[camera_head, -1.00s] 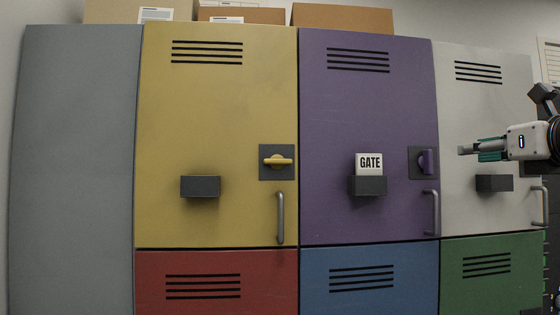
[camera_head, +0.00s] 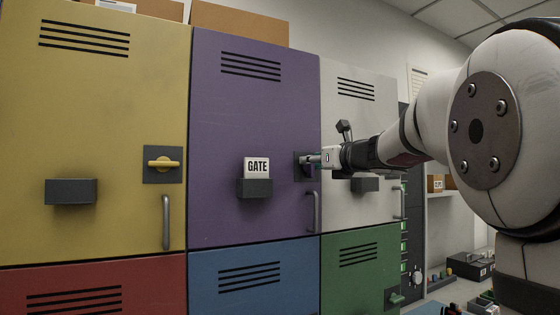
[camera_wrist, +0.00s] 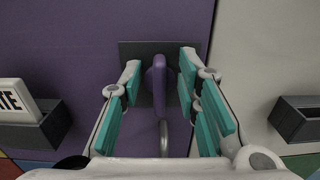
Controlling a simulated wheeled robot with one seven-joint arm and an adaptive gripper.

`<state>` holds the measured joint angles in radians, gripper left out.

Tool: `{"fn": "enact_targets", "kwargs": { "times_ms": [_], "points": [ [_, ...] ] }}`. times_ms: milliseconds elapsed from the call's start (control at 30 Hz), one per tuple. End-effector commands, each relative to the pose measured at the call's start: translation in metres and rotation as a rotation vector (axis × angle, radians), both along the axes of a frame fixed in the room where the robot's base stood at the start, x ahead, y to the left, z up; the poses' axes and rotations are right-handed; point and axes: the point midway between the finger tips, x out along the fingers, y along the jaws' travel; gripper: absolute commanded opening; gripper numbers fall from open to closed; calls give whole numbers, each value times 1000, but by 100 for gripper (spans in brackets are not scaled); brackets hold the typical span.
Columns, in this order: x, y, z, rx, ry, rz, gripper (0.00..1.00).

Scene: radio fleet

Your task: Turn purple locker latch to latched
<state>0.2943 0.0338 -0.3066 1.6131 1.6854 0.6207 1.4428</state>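The purple locker (camera_head: 250,130) stands between the yellow and pale lockers. Its purple latch (camera_wrist: 158,82) is a knob on a dark square plate (camera_wrist: 132,50), its long side upright in the wrist view. In the head view the latch (camera_head: 305,172) is mostly hidden behind my fingers. My gripper (camera_head: 308,160) is at the latch. In the wrist view my gripper (camera_wrist: 159,78) is open, with one teal-padded finger on each side of the latch and a visible gap to each. The locker's grey handle (camera_head: 316,212) hangs below.
A dark holder (camera_head: 254,188) with a white GATE card (camera_head: 257,167) is left of the latch. The yellow locker's latch (camera_head: 164,163) lies level. Another dark holder (camera_wrist: 299,120) juts from the pale locker (camera_head: 355,130) close on the right.

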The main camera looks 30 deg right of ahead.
Motion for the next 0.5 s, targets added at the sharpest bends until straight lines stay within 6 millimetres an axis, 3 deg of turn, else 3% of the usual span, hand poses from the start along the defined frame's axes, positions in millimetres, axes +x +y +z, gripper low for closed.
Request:
{"fn": "enact_targets", "kwargs": {
  "times_ms": [200,333,500],
  "points": [
    [0,0,0,0,0,0,30],
    [0,0,0,0,0,1,3],
    [0,0,0,0,0,1,0]
  ]
}}
